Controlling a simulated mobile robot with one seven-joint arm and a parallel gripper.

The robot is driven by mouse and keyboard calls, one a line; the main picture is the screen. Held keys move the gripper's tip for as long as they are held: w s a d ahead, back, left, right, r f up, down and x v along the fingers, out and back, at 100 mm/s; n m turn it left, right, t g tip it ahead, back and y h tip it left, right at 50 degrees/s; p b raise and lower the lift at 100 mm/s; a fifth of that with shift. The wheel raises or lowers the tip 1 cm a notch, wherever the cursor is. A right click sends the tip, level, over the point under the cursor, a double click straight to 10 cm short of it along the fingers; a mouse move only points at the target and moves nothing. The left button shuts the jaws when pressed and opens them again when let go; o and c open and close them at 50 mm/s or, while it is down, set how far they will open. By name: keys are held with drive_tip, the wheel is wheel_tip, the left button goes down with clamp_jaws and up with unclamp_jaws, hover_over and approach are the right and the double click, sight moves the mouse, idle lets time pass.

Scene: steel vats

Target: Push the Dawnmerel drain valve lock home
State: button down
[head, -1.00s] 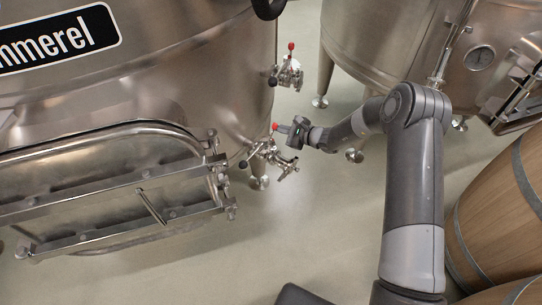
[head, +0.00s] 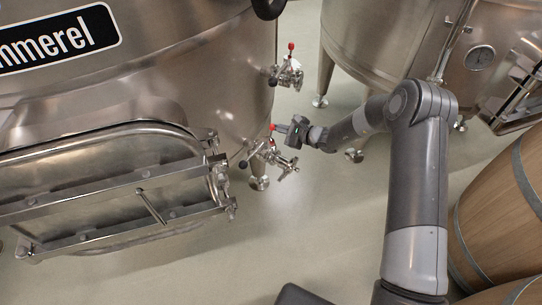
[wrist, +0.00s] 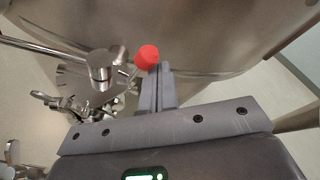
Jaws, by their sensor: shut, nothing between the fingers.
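The vat (head: 200,85) with the sign ending in "mmerel" (head: 58,37) fills the left of the head view. A lower steel valve (head: 280,160) sits near its base, with a black ball-ended handle (head: 243,164) and a red lock knob (head: 272,127). My gripper (head: 281,128) is shut and empty, its fingertips at the right of the red knob. In the wrist view the red knob (wrist: 147,56) is right at the shut fingertips (wrist: 160,70), seemingly touching. The steel valve stem (wrist: 100,68) and notched plate are left of it. How deep the lock sits is hidden.
A second valve with a red knob (head: 291,46) is higher on the same vat. A hatch with a barred frame (head: 150,205) juts out at left. Another vat (head: 375,50) stands behind my arm, and wooden barrels (head: 500,215) at right. Floor below the valve is clear.

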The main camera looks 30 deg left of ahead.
drive_tip(key=shift+s+r, duration=0.1)
drive_tip(key=shift+s, duration=0.05)
drive_tip(key=shift+s+r, duration=0.1)
idle(0.3)
drive_tip(key=w+v, duration=0.1)
drive_tip(key=v, duration=0.7)
idle(0.6)
